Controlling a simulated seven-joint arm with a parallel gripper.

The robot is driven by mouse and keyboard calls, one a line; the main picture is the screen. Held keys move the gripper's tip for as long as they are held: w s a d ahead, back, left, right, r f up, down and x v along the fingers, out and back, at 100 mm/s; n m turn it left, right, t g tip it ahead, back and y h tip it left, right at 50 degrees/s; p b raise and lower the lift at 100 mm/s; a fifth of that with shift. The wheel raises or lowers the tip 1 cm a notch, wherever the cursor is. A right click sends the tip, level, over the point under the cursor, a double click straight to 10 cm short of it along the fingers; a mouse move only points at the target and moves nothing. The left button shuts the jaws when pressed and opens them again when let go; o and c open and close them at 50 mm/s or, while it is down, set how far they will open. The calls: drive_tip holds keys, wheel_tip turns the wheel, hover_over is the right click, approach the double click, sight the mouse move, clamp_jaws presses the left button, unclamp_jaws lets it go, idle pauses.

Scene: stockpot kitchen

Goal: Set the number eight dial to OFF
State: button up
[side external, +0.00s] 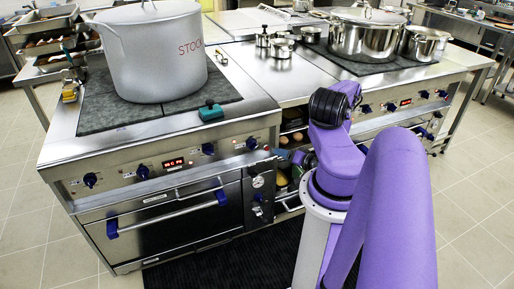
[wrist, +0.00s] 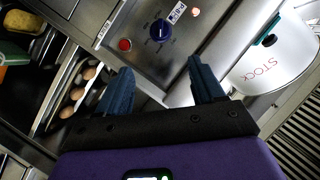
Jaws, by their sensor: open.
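A blue dial (wrist: 158,30) sits on the steel control panel in the wrist view, with small markings around it too small to read. My gripper (wrist: 160,66) is open and empty. Its two blue fingers point toward the panel, apart from the dial, which lies beyond the fingertips. In the side view my arm mostly hides the gripper.
A red button (wrist: 125,44) is beside the dial. A shelf with eggs (wrist: 78,92) lies left in the wrist view. The grey stockpot (side external: 155,55) stands on the left stove, with a teal-handled tool (side external: 210,112) at its front edge. A blue-ended oven handle (side external: 165,212) juts out below.

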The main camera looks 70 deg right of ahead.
sight(253, 146)
drive_tip(key=x, duration=1.6)
drive_tip(key=shift+w+d+f, duration=0.1)
drive_tip(key=shift+w+d, duration=0.1)
drive_tip(key=shift+w, duration=0.15)
drive_tip(key=c, duration=1.1)
